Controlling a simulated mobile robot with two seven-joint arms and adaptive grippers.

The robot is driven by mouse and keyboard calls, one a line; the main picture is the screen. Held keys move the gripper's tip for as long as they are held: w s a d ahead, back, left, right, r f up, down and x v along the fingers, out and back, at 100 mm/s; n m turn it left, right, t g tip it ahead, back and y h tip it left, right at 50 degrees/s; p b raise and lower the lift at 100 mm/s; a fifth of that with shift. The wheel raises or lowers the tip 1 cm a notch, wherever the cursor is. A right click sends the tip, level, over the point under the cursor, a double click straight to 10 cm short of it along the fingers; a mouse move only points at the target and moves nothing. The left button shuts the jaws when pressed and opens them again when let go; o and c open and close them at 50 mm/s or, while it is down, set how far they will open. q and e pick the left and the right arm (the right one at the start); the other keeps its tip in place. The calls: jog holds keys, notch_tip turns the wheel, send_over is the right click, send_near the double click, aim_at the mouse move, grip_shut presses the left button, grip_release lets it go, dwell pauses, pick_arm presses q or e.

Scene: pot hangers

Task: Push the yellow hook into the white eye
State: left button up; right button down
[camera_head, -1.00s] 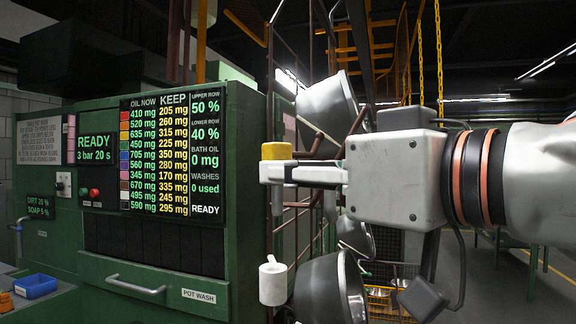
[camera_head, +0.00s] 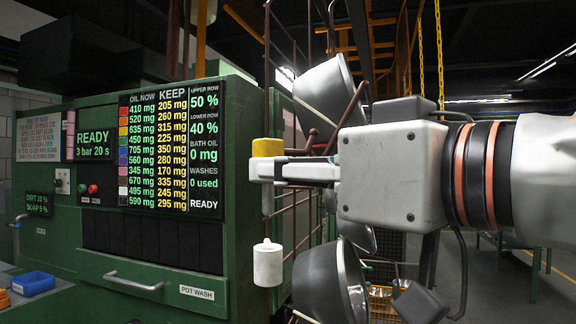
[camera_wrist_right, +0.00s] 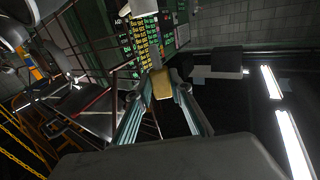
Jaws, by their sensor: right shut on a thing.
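The yellow hook shows as a yellow block (camera_head: 267,148) held in my right gripper (camera_head: 265,170), whose fingers are shut on it. The near finger covers its lower part. A thin dark rod shows below the fingers. In the right wrist view the yellow block (camera_wrist_right: 160,84) sits between the fingertips. A white cylinder (camera_head: 268,263) with a small knob on top is below the gripper; it may be the white eye, but I see no opening clearly. I cannot tell whether the rod touches it. A white shape (camera_wrist_right: 144,7) shows at the wrist view's top edge. My left gripper is out of view.
A green machine with a text display (camera_head: 172,152) stands close on the left. Steel pots hang just right of the gripper, one above (camera_head: 325,98) and one below (camera_head: 325,283). Dark red bars of a rack run behind the fingers. Yellow chains (camera_head: 440,55) hang further right.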

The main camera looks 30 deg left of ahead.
jog(key=shift+f+b, duration=0.4)
jog(key=shift+f, duration=0.45)
jog(key=shift+f+b, duration=0.3)
jog(key=shift+f, duration=0.1)
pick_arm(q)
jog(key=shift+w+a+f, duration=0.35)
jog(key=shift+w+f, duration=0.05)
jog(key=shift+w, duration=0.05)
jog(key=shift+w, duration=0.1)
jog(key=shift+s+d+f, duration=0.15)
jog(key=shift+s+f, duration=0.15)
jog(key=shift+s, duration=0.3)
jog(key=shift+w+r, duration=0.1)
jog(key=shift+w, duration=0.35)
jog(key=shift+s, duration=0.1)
